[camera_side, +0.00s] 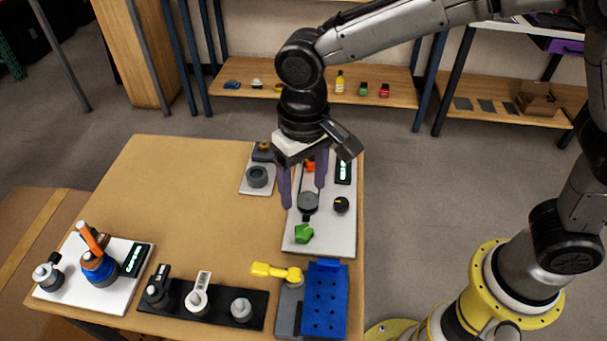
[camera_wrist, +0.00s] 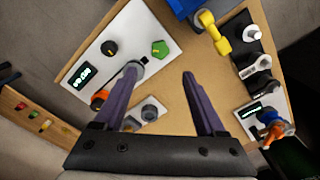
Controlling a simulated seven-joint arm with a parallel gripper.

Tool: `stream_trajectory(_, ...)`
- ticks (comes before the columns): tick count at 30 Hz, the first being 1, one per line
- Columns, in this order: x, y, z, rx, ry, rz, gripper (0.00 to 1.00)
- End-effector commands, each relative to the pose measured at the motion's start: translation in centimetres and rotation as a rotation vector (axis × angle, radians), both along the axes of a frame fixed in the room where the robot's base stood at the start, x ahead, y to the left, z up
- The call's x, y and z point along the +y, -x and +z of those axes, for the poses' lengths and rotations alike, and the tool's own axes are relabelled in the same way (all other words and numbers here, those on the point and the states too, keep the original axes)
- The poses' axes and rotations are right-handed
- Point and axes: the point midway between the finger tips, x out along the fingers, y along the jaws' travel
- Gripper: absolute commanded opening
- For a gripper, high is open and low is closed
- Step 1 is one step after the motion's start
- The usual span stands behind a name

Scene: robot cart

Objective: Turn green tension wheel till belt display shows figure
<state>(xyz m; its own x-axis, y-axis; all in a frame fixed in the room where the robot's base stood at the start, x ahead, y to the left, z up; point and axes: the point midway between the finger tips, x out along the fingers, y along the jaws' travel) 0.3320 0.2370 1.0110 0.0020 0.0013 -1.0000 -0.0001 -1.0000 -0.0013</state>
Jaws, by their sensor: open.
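The green wheel (camera_side: 304,233), an angular knob, sits near the front end of a white panel (camera_side: 325,243) at the table's right side. It also shows in the wrist view (camera_wrist: 159,48). A dark display (camera_side: 343,170) with lit digits, too small to read, is at the panel's far end; it also shows in the wrist view (camera_wrist: 77,76). My gripper (camera_side: 304,195) is open and empty, its purple fingers pointing down above the panel, behind the green wheel and apart from it. In the wrist view, one finger (camera_wrist: 161,72) partly covers the panel's grey roller.
The grey roller (camera_side: 307,202), a black knob (camera_side: 341,204) and an orange part (camera_side: 309,166) share the panel. A blue block (camera_side: 325,300) and yellow handle (camera_side: 276,271) stand in front. Another white panel (camera_side: 110,295) is front left. The table's middle left is clear.

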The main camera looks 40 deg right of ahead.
Motion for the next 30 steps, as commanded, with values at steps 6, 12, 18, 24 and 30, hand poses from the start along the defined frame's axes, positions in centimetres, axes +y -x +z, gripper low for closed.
stream_trajectory(6, 0.0, 0.0, 1.8, 0.000, 0.000, 0.000, 0.73)
stream_trajectory(12, 0.0, 0.0, 2.0, 0.001, 0.000, 0.000, 0.73)
stream_trajectory(18, 0.0, 0.0, 2.0, 0.001, 0.000, 0.000, 0.73)
stream_trajectory(24, 0.0, 0.0, 2.0, 0.001, 0.001, 0.000, 0.73)
stream_trajectory(30, 0.0, 0.0, 2.0, 0.001, 0.001, 0.000, 0.73)
